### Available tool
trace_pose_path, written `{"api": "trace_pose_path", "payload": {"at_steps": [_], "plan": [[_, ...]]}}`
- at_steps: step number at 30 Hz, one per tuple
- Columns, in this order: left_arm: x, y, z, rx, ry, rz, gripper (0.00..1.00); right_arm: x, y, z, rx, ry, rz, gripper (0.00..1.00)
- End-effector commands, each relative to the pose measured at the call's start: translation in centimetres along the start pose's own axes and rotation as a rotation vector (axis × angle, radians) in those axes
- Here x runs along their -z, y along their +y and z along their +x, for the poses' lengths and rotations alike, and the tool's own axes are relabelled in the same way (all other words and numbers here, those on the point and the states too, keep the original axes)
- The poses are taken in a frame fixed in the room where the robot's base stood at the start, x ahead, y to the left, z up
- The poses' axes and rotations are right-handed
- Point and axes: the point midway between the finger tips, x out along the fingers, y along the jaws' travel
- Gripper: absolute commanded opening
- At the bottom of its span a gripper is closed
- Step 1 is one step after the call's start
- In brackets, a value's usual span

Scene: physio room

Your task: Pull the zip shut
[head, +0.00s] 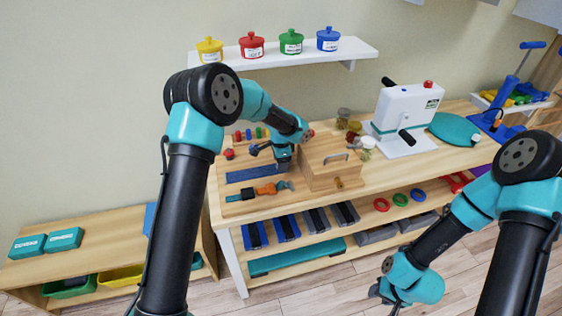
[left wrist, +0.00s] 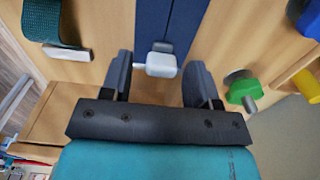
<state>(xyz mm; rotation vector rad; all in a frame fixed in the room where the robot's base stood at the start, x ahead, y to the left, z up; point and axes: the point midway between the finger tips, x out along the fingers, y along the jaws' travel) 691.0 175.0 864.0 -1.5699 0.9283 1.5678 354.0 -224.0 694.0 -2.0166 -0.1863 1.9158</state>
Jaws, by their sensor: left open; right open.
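The zip is a flat blue panel (head: 252,174) on the wooden board at the left of the table. In the left wrist view its two dark blue halves (left wrist: 184,22) run up from a pale grey pull tab (left wrist: 158,65). My left gripper (head: 283,163) is over the right end of the panel. In the left wrist view its open fingers (left wrist: 160,78) stand on either side of the pull tab, with gaps on both sides. My right gripper (head: 386,294) is low at the front right, away from the zip, open and empty.
A wooden box with a handle (head: 331,166) stands close to the right of my left gripper. Coloured knobs (head: 250,134) sit behind, including a green one (left wrist: 243,91) near a finger.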

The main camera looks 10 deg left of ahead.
Motion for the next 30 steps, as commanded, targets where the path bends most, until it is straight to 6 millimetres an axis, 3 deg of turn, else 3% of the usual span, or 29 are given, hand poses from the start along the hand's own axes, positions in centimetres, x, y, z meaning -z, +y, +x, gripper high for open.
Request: {"api": "trace_pose_path", "payload": {"at_steps": [5,11,30], "plan": [[0.0,0.0,-0.4,0.001,0.0,0.0,0.55,0.0,0.0,0.0,0.0,0.0,0.0,0.43],[0.0,0.0,-2.4,0.002,0.001,0.0,0.55,0.0,0.0,0.0,0.0,0.0,0.0,0.43],[0.1,0.0,-14.4,0.003,0.002,0.001,0.55,0.0,0.0,0.0,0.0,0.0,0.0,0.43]]}}
